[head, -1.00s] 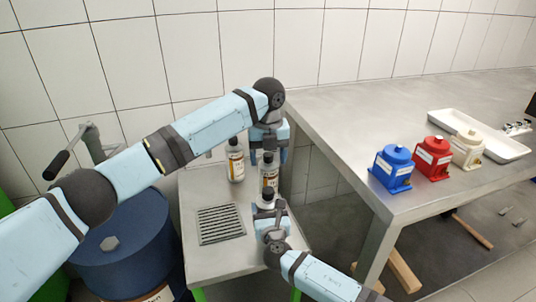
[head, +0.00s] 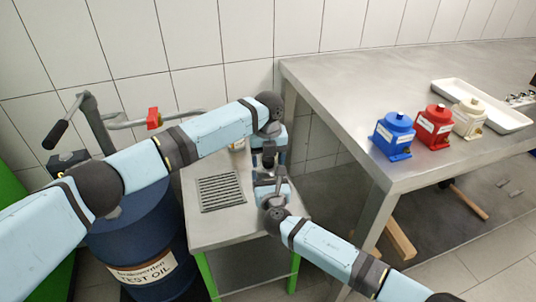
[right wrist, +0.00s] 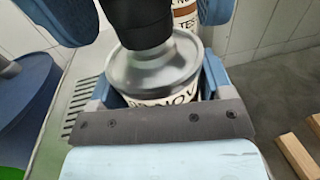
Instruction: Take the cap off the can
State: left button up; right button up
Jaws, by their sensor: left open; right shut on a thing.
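The can (right wrist: 160,72) has a silver top, a pale label with dark letters and a black cap (right wrist: 142,28). My right gripper (right wrist: 155,88) is shut on the can's body and holds it roughly upright. In the head view the cap (head: 268,160) shows above my right gripper (head: 268,178), which hides most of the can. My left gripper (head: 268,147) points down from above, open, close over the cap. In the right wrist view its blue parts show on both sides of the cap; whether they touch it I cannot tell.
Another labelled can (right wrist: 287,18) stands behind. The small metal table (head: 215,232) has a drain grille (head: 221,192). A blue test oil drum (head: 135,235) stands left. The large workbench (head: 345,105) at right carries blue (head: 393,137), red (head: 434,127) and cream pumps (head: 468,117) and a white tray (head: 500,110).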

pick_arm(q)
jog(key=c, duration=1.1)
jog(key=shift+r, duration=0.2)
jog(key=shift+r, duration=0.95)
jog(key=shift+r, duration=2)
pick_arm(e)
jog(key=o, duration=1.3)
